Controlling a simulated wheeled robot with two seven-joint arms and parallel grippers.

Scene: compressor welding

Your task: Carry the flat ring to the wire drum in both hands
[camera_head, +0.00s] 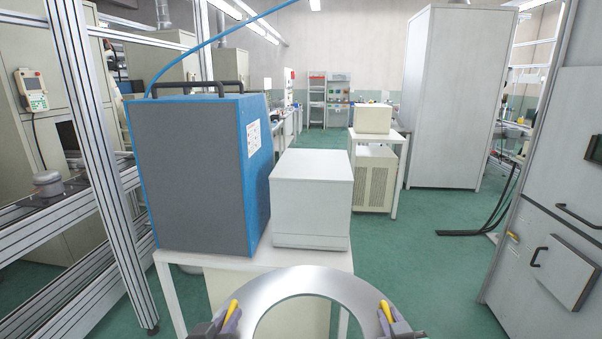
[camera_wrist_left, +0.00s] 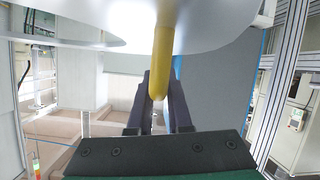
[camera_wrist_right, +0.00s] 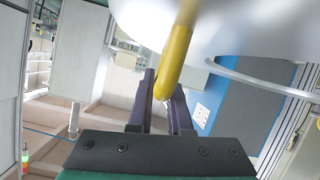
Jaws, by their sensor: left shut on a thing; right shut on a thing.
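The flat ring (camera_head: 308,281) is a silver-grey plate with a wide hole, level at the bottom middle of the head view. Its near part is cut off. It has a yellow handle on each side. My left gripper (camera_head: 227,322) is shut on the left yellow handle, which shows in the left wrist view (camera_wrist_left: 163,60). My right gripper (camera_head: 388,320) is shut on the right yellow handle, which shows in the right wrist view (camera_wrist_right: 176,58). The ring fills the top of both wrist views. I cannot make out a wire drum in any view.
A white table (camera_head: 262,262) ahead carries a blue-and-grey cabinet (camera_head: 188,175) and a white box (camera_head: 312,195), close beyond the ring. An aluminium frame (camera_head: 95,160) stands left and a grey cabinet (camera_head: 555,210) right. Green floor (camera_head: 430,265) is clear between table and cabinet.

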